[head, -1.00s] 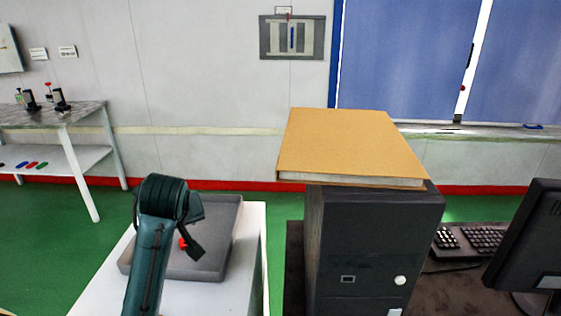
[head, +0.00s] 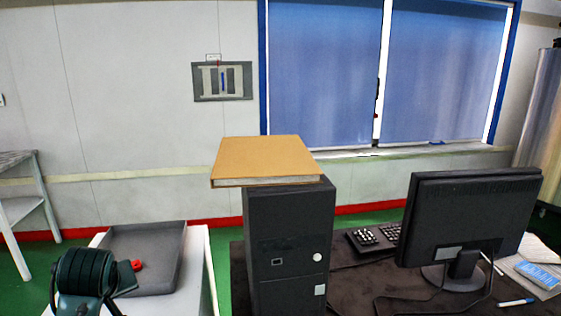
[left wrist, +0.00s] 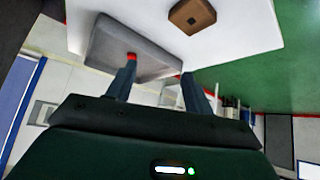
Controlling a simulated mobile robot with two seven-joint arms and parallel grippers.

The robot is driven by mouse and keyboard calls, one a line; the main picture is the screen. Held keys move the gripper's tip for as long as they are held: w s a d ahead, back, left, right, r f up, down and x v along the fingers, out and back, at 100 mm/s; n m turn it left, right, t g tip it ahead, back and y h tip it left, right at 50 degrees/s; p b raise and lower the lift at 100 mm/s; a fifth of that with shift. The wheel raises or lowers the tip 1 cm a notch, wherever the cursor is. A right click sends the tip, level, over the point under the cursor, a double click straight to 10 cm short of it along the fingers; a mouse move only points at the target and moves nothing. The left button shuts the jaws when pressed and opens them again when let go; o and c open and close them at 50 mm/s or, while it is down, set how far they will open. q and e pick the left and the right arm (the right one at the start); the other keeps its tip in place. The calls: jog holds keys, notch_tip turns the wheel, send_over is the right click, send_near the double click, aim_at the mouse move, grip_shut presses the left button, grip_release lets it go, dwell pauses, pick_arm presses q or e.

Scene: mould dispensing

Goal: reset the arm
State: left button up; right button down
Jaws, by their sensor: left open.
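My left arm (head: 85,270) shows at the bottom left of the head view, bent in front of the grey tray (head: 150,245). Its gripper is mostly hidden there behind the arm. In the left wrist view my left gripper (left wrist: 158,66) has its two dark fingers apart, with nothing seen between them. The tray (left wrist: 110,45) lies beyond the fingers in that view. A small red spot (head: 137,265) shows beside the arm; I cannot tell whether it is a fingertip or a thing in the tray. My right gripper is not in view.
A white table (head: 200,255) bears the tray; a brown square block (left wrist: 192,16) sits on it. To the right stand a black computer tower (head: 285,240) with a tan box (head: 265,155) on top, a keyboard (head: 375,238) and a monitor (head: 470,215).

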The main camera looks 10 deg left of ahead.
pick_arm(q)
jog(key=s+d+f+m, duration=0.1)
jog(key=s+d+f, duration=0.1)
jog(key=f, duration=0.1)
jog(key=s+d+f+m+h, duration=0.1)
jog(key=s+d+f+m, duration=0.1)
jog(key=f, duration=0.1)
jog(key=s+d+f+m, duration=0.1)
jog(key=d+f+m, duration=0.1)
jog(key=f, duration=0.1)
jog(key=shift+s+d+f+g+h, duration=0.25)
jog(key=shift+s+f+g+h, duration=0.05)
jog(key=shift+s+f+h, duration=0.1)
jog(key=s+d+f+m+g+h, duration=0.1)
jog(key=s+d+f+m+h, duration=0.45)
jog(key=s+d, duration=0.7)
jog(key=w+d+f+m+t, duration=0.1)
jog(key=w+d+f+t, duration=0.2)
jog(key=f+t, duration=0.3)
jog(key=shift+w+f, duration=0.65)
jog(key=shift+f, duration=1.5)
jog(key=shift+d, duration=0.1)
